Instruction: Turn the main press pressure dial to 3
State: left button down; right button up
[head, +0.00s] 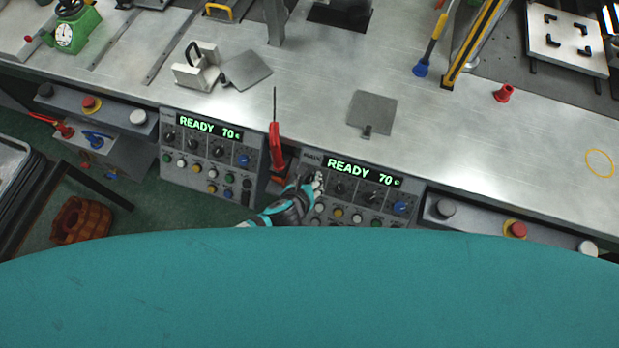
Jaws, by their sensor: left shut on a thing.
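The main press panel (410,187) is marked MAIN and has a green display (362,171) reading READY 70. Below the display is a row of dials: black ones such as the second dial (338,188) and third dial (372,198), and a blue one (400,208) at the right end. My left gripper (316,181) reaches the row's left end and is shut on the leftmost dial there. The gripper mostly hides that dial, so its pointer and setting cannot be read. My right gripper is not in view.
A second panel (207,160) with a similar display is to the left. A red-handled tool (276,148) stands upright between the panels, close to my left gripper. Red stop buttons (88,102) (516,230) flank the panels. The metal worktop (450,130) lies behind.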

pick_arm(q)
jog(key=n, duration=0.4)
jog(key=shift+p, duration=0.4)
jog(key=shift+n, duration=0.9)
jog(key=c, duration=1)
grip_release()
